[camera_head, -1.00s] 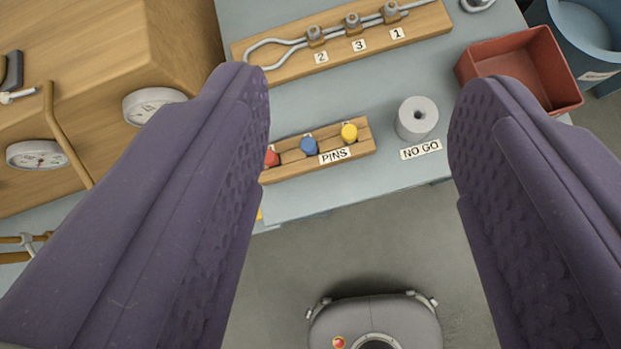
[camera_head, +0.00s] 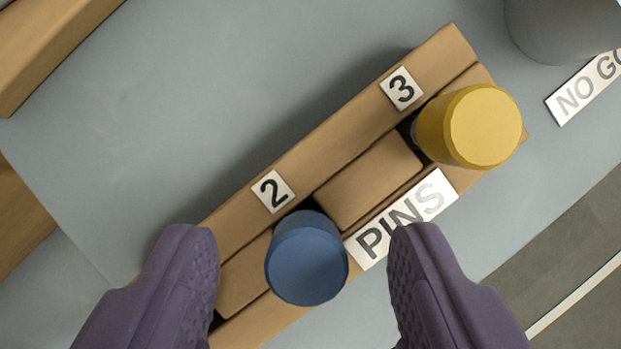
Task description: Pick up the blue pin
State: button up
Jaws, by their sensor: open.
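The blue pin (camera_head: 306,260) stands in the wooden pin rack (camera_head: 335,142), in front of the number 2 label (camera_head: 272,191). Its round top faces the camera. My gripper (camera_head: 305,245) is open, with one purple finger to the left of the blue pin and the other to its right. Gaps show between the pin and both fingers in the picture. The left finger overlaps the lower left part of the rack and hides what lies there. I cannot tell how far the fingertips are above the pin.
A yellow pin (camera_head: 475,125) stands in the rack by the number 3 label. A "PINS" label (camera_head: 402,218) lies along the rack's front. A grey cylinder (camera_head: 565,25) and a "NO GO" label (camera_head: 592,85) are at upper right. The grey tabletop (camera_head: 190,80) is bare behind the rack.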

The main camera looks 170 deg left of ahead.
jog(key=shift+b+x, duration=0.3)
jog(key=shift+x, duration=0.9)
jog(key=shift+s+r, duration=0.1)
jog(key=shift+c, duration=0.5)
